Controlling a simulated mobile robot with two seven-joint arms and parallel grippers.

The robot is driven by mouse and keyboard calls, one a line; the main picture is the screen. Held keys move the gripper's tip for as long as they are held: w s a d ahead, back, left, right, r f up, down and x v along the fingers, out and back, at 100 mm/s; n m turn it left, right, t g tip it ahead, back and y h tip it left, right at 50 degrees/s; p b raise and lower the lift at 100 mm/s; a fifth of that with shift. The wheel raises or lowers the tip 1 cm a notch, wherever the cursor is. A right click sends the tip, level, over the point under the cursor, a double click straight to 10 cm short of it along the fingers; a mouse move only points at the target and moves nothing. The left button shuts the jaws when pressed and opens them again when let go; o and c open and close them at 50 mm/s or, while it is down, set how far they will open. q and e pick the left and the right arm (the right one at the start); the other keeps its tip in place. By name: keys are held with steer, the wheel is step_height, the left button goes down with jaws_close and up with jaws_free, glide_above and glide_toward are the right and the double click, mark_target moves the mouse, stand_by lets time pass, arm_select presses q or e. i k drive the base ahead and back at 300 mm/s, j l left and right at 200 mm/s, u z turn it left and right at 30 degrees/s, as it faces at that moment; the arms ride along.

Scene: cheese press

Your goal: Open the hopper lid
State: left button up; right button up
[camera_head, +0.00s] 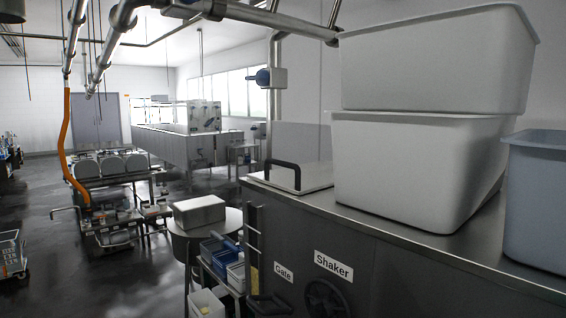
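The hopper lid (313,178) is a flat light metal panel on top of the large steel machine (390,262), left of the stacked white tubs. It looks shut, lying flat with the top surface. A black bar handle (283,171) stands up on its left side. An upright grey panel (300,143) shows behind the lid. Neither of my grippers is in view.
Two stacked white tubs (432,62) stand right of the lid, with a blue-grey tub (536,205) at the far right. Pipes run overhead. Open dark floor lies at the left.

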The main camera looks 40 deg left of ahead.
mark_target(298, 179)
steer(key=j+z, duration=0.1)
steer(key=j, duration=1.25)
steer(key=k+j, duration=0.15)
steer(key=j, duration=1.25)
steer(key=z, duration=0.05)
